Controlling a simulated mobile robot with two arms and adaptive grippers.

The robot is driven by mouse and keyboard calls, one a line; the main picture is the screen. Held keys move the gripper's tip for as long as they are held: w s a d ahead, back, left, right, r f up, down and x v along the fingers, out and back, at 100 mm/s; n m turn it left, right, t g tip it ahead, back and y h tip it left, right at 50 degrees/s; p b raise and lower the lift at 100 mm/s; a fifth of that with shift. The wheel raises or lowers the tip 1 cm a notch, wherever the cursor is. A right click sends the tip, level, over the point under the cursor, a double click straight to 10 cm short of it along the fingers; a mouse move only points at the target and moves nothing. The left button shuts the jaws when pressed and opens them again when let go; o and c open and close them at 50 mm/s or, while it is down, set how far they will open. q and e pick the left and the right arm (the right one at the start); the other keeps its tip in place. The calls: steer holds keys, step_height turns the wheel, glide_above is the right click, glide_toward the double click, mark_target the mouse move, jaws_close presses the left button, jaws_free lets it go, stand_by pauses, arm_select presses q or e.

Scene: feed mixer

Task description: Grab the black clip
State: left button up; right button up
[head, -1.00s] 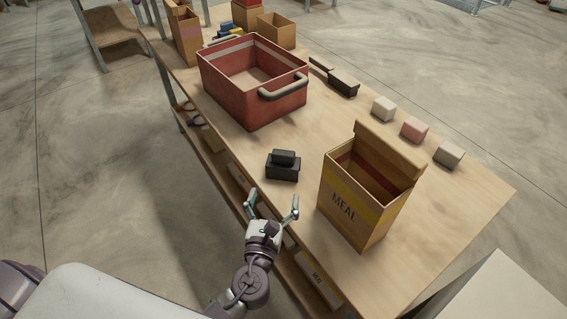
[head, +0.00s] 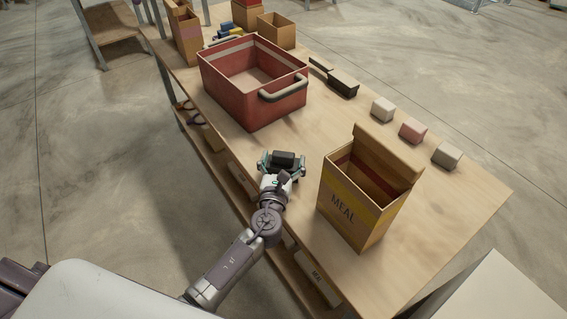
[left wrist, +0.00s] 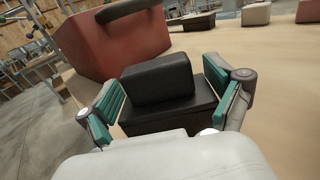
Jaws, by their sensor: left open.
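The black clip (head: 284,158) sits on the wooden table, between the red bin and the MEAL box. In the left wrist view the black clip (left wrist: 158,80) shows as a small block on top of a wider black base. My left gripper (head: 281,168) is open, with one finger on each side of the clip. In the left wrist view the green finger pads of the left gripper (left wrist: 168,103) flank the black base. Whether they touch it I cannot tell. The near lower part of the clip is hidden by my gripper. My right gripper is not in view.
The red bin (head: 228,88) stands just behind the clip. The open MEAL box (head: 343,206) stands to its right. A dark block (head: 343,83) and white, pink and grey blocks (head: 413,131) line the far edge. More boxes (head: 276,31) stand at the back.

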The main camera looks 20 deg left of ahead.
arm_select(q)
steer(key=shift+s, duration=0.1)
steer(key=c, duration=1)
steer(key=shift+c, duration=0.6)
steer(key=shift+r, duration=0.15)
